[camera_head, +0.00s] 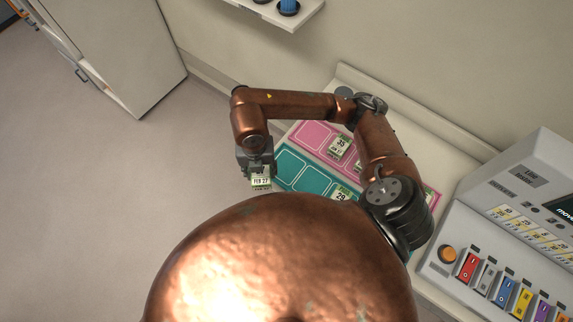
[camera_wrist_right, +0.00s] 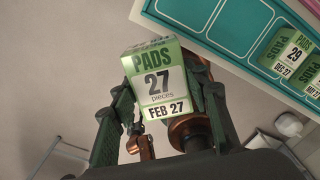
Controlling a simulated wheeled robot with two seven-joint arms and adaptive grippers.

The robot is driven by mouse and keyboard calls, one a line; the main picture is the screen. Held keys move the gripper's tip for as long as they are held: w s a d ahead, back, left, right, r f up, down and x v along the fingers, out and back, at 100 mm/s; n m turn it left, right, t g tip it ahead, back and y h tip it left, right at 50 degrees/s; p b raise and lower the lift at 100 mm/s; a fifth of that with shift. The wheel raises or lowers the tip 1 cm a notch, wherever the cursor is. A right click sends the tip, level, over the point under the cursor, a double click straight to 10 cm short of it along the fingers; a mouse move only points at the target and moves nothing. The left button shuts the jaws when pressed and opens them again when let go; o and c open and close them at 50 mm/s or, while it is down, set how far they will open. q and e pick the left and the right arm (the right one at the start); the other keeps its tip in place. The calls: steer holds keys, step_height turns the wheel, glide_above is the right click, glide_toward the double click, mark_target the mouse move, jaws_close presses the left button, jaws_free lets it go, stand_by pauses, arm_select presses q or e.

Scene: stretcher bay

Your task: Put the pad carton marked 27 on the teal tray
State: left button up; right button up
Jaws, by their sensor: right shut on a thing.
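The pad carton marked 27 (camera_wrist_right: 159,82) is green and white and reads "PADS 27 pieces FEB 27" in the right wrist view. My right gripper (camera_wrist_right: 162,110) is shut on it. In the head view the carton (camera_head: 261,181) hangs under my right gripper (camera_head: 260,170), just left of the teal tray's near-left corner. The teal tray (camera_head: 283,177) lies on the counter with outlined slots. Its left slots look empty, and a carton marked 29 (camera_head: 341,194) stands at its right part. The tray also shows in the wrist view (camera_wrist_right: 202,14). My left gripper is not in view.
A pink tray (camera_head: 306,130) lies behind the teal one and holds a carton marked 35 (camera_head: 339,146) and others partly hidden by my right arm. A grey machine with coloured switches (camera_head: 505,270) stands at the right. A wall shelf (camera_head: 290,16) is above.

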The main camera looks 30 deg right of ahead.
steer(key=m, duration=0.2)
steer(key=s+a+m, duration=0.1)
steer(key=m, duration=0.1)
steer(key=r+m+p, duration=0.1)
steer(key=m, duration=0.2)
steer(key=shift+s+a, duration=0.15)
steer(key=shift+a, duration=0.05)
steer(key=shift+m, duration=0.6)
steer(key=w+d+f, duration=0.1)
steer(key=d+f, duration=0.1)
steer(key=d, duration=0.2)
steer(key=w+d+f, duration=0.2)
steer(key=d+f, duration=0.1)
steer(key=w+d+f+p, duration=0.1)
steer(key=w+d+f, duration=0.1)
steer(key=d+f, duration=0.1)
steer(key=shift+d+f, duration=0.25)
steer(key=shift+d, duration=0.6)
steer(key=shift+d+f, duration=0.25)
steer(key=shift+f, duration=0.15)
steer(key=f, duration=0.2)
steer(key=f+p, duration=0.1)
steer(key=shift+w+d, duration=0.1)
steer(key=shift+d, duration=0.15)
steer(key=shift+f, duration=0.3)
